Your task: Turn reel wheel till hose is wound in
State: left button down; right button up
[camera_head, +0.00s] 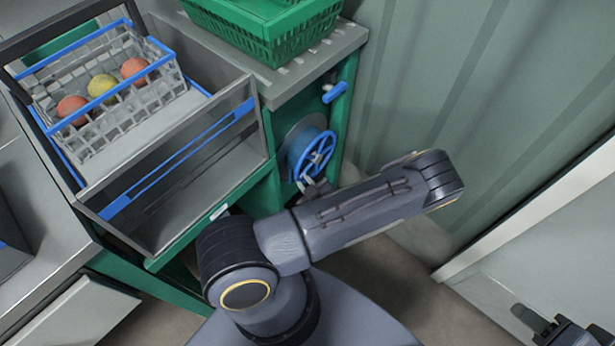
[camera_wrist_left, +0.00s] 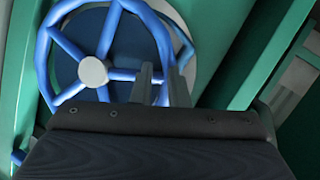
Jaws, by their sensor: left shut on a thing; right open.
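The blue spoked reel wheel (camera_head: 318,152) is mounted on the green frame's side below the bench top. In the left wrist view the wheel (camera_wrist_left: 102,41) shows its pale hub and several spokes. My left gripper (camera_head: 311,185) is at the wheel's lower edge. In the wrist view its two fingers (camera_wrist_left: 161,86) are shut on the wheel at the right side, where a spoke meets the rim. A blue reel drum (camera_head: 296,150) sits behind the wheel; I cannot make out the hose itself. My right gripper (camera_head: 553,328) is open and empty at the bottom right, away from the reel.
A blue valve handle (camera_head: 335,92) sticks out above the reel. A green crate (camera_head: 262,40) stands on the bench top (camera_head: 325,60). A ribbed wall (camera_head: 450,80) closes the right side. Floor is clear below the arm.

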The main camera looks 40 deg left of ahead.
dwell(0.3)
pick_arm(q)
jog(key=c, duration=1.4)
grip_release()
jog(key=v, duration=0.7)
jog(key=shift+s+d+p, duration=0.15)
jog(key=shift+d+p, duration=0.25)
jog(key=shift+r, duration=0.1)
